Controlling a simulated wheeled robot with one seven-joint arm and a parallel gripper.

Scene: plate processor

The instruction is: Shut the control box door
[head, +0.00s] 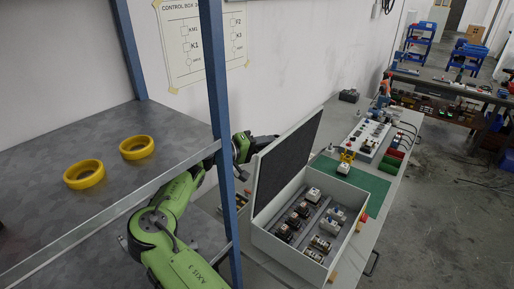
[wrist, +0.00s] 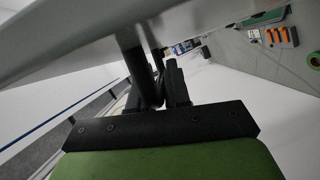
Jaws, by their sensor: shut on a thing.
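The control box (head: 292,262) is a light grey open case on the bench, with several relays and breakers on rails inside. Its door (head: 286,165), dark on the inner face, stands open and raised at the box's left side. My gripper (head: 255,142) is at the door's far upper left, partly hidden behind the shelf post and the door. In the wrist view the door (wrist: 215,12) crosses the top as a pale panel.
A blue shelf post (head: 220,130) stands in front of my green arm. The grey shelf (head: 100,190) at left holds two yellow rings (head: 84,174). A green mat (head: 365,178) and a terminal panel (head: 367,138) lie on the bench beyond the box. Open floor is at right.

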